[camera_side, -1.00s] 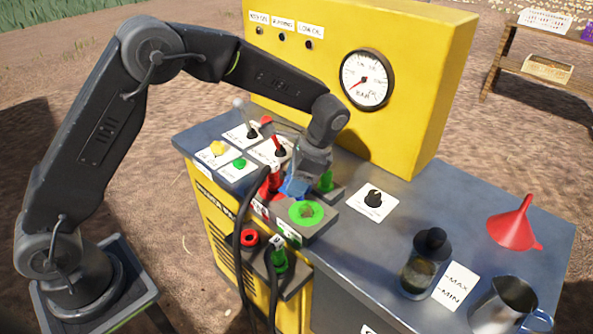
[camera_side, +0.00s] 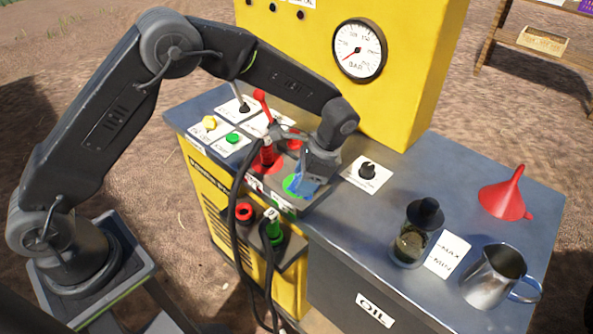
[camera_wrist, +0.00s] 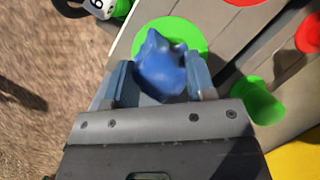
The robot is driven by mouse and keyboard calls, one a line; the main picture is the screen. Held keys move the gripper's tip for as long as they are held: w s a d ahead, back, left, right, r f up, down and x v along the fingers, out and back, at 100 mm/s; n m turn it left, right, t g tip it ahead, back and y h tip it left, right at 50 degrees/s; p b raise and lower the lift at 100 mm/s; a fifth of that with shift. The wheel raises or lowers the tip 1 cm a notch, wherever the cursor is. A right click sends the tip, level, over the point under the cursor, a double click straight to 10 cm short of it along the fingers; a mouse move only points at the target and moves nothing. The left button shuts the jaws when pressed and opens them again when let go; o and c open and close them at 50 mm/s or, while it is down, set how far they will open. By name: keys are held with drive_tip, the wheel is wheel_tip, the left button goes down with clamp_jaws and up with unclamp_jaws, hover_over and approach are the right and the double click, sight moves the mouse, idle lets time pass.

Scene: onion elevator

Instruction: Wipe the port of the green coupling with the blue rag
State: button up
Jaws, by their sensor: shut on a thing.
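My gripper (camera_wrist: 160,82) is shut on the crumpled blue rag (camera_wrist: 160,65), which bunches up between the two fingers. In the side view the rag (camera_side: 304,187) hangs below my gripper at the green port of the coupling block. The flat green ring of this port (camera_side: 291,184) shows just left of the rag. In the wrist view the rag covers the middle and near part of the green ring (camera_wrist: 190,32). The port's opening is hidden. I cannot tell how firmly the rag touches it.
A red coupling with a hose (camera_side: 267,154) stands in the red port beside it. A green cap (camera_wrist: 258,100) lies close to my right finger in the wrist view. A green plug (camera_side: 273,231) is on the lower shelf. A black knob (camera_side: 367,170) stands to the right.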

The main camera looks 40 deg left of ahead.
sight(285, 178)
drive_tip(key=shift+d, duration=0.85)
drive_tip(key=shift+a, duration=3.1)
wheel_tip(285, 178, up, 8)
